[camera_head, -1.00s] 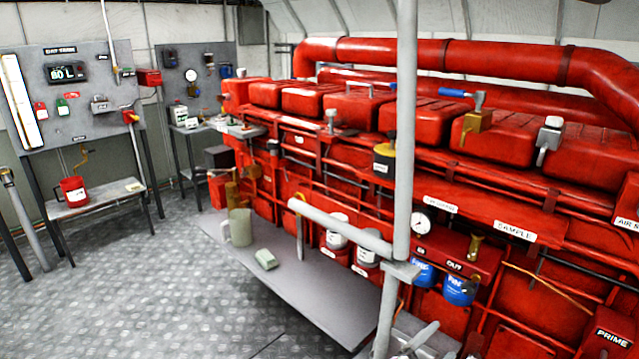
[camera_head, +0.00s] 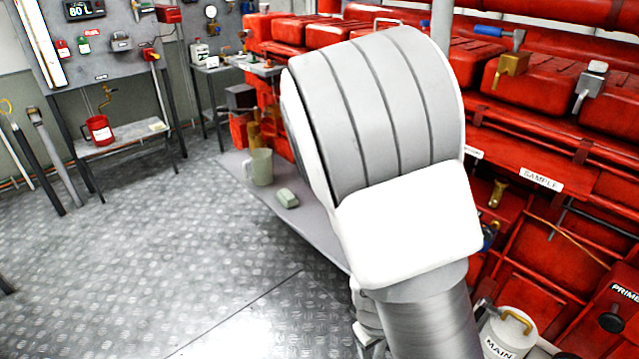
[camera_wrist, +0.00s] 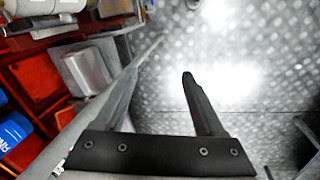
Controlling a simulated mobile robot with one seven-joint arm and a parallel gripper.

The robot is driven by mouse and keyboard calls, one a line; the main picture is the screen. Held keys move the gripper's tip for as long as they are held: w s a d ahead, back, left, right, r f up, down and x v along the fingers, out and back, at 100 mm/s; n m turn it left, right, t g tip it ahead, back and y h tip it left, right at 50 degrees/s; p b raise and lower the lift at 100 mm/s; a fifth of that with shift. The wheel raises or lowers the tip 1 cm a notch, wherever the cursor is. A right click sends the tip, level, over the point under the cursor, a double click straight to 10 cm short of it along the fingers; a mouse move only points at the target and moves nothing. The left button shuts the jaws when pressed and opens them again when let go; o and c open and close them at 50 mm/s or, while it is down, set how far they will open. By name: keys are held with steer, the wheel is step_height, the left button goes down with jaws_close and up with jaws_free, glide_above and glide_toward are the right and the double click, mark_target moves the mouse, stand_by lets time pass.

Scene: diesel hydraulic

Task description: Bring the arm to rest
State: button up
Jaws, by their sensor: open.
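My arm (camera_head: 385,130) rises large and close in the middle of the head view, a pale ribbed joint above a metallic cylinder. It covers part of the red engine and the grey bench. My gripper (camera_wrist: 160,73) shows in the wrist view with two dark fingers spread apart. Metal floor shows between the fingers, and nothing is held. The gripper itself cannot be made out in the head view.
The red engine (camera_head: 560,160) fills the right side. A mug (camera_head: 260,167) and a pale green block (camera_head: 287,198) sit on the low grey bench (camera_head: 318,225). The plated floor (camera_head: 150,250) is clear.

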steer(key=a+r+m+t+y, duration=0.2)
steer(key=a+r+m+y, duration=0.15)
steer(key=r, duration=1.25)
steer(key=s+d+r+m+t+h, duration=0.1)
steer(key=s+d+r, duration=0.1)
steer(key=r, duration=0.4)
steer(key=s+d+r+m+t, duration=0.1)
steer(key=s+d+r, duration=0.2)
steer(key=s+r, duration=0.2)
step_height(320, 180, up, 2)
steer(key=shift+d+r+h, duration=0.2)
steer(key=shift+d+h, duration=0.15)
steer(key=c, duration=0.3)
steer(key=shift+d, duration=0.1)
steer(key=shift+c, duration=0.2)
